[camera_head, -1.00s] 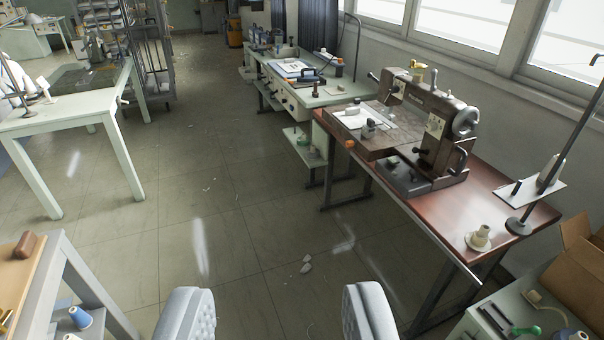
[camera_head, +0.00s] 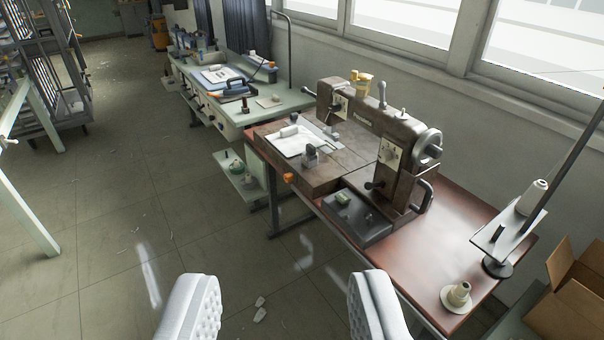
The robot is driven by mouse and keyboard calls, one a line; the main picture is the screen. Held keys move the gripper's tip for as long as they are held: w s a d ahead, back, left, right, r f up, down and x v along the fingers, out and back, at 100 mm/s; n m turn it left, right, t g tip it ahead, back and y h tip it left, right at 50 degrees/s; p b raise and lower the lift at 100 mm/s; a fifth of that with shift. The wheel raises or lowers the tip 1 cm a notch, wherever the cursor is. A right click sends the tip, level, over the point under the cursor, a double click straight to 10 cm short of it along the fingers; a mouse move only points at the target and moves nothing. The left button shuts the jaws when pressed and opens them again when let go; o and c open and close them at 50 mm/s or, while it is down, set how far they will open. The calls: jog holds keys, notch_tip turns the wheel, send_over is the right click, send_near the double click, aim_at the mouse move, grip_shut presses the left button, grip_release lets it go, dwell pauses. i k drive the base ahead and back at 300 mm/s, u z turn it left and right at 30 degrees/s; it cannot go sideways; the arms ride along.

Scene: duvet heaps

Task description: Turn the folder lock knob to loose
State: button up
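A brown sewing machine (camera_head: 378,150) stands on a table with a reddish-brown top (camera_head: 480,235) at the right. A small orange knob (camera_head: 288,178) sits at the front left edge of its wooden bed. A dark knob (camera_head: 375,185) shows low on the machine's pillar. I cannot tell which of these is the folder lock knob, nor its setting. My gripper (camera_head: 283,292) is open and empty. Its two pale fingers are wide apart at the bottom of the picture, over the floor in front of the table and well short of the machine.
A pale green workbench (camera_head: 285,100) with tools stands behind the machine. A thread stand (camera_head: 497,267), a cream cone (camera_head: 458,296) and a cardboard box (camera_head: 570,295) are at the right. The tiled floor (camera_head: 110,220) is open at the left, with a few scraps.

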aim_at(289, 176)
jog(key=u, duration=0.1)
jog(key=k, duration=0.6)
jog(key=u, duration=0.55)
jog(key=i, duration=1.05)
jog(key=u, duration=0.4)
jog(key=i, duration=1.25)
jog(key=z, duration=0.8)
jog(key=i, duration=0.65)
jog(key=z, duration=0.5)
